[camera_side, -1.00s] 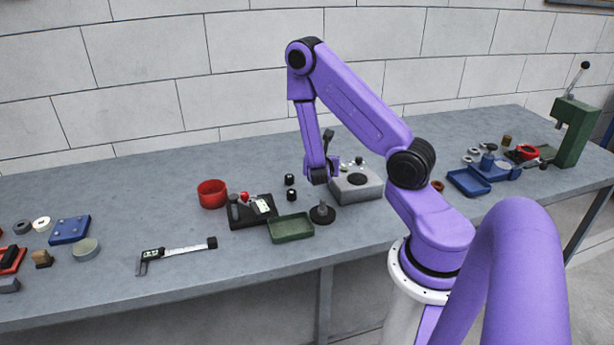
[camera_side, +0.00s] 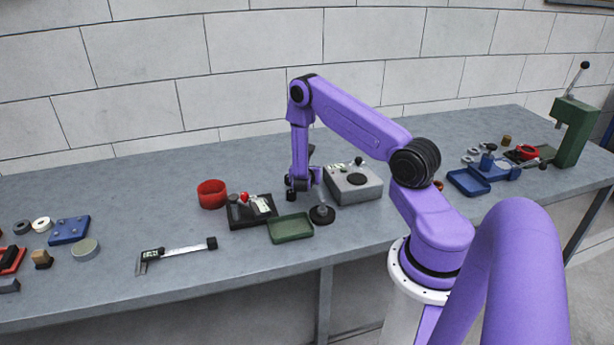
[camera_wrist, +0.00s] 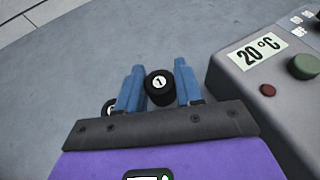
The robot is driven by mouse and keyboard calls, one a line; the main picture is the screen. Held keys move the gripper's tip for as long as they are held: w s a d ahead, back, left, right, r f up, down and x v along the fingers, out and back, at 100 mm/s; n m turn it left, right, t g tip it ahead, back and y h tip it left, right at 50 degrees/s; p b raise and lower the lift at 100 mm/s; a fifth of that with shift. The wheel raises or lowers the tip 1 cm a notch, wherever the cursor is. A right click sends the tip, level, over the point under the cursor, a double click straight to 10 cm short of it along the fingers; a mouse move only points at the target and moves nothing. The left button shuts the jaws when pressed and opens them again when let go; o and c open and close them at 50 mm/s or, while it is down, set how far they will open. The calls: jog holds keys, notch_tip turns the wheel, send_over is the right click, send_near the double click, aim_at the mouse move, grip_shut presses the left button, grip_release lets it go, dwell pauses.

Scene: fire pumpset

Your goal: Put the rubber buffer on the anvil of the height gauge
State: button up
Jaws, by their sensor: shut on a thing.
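A black cylindrical rubber buffer (camera_wrist: 159,97) with a white spot marked 1 on top stands between my gripper's blue fingers (camera_wrist: 158,78) in the wrist view. My gripper is shut on it, low over the bench. In the side view my gripper (camera_side: 299,184) hides the held buffer. A second black buffer (camera_side: 291,195) stands close in front; its top shows partly behind the left finger in the wrist view (camera_wrist: 107,107). A dark fixture (camera_side: 262,219) with a red knob stands left of my gripper. I cannot tell surely whether it is the height gauge; its anvil is not distinct.
A grey box (camera_side: 354,187) marked 20 °C stands close right of my gripper. A green tray (camera_side: 291,229) and a round black stand (camera_side: 322,215) are in front. A red bowl (camera_side: 211,194) and a caliper (camera_side: 180,250) lie left. Bench behind my gripper is clear.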

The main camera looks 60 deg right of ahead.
jog(key=shift+f, duration=1)
jog(key=shift+f, duration=0.1)
jog(key=o, duration=0.7)
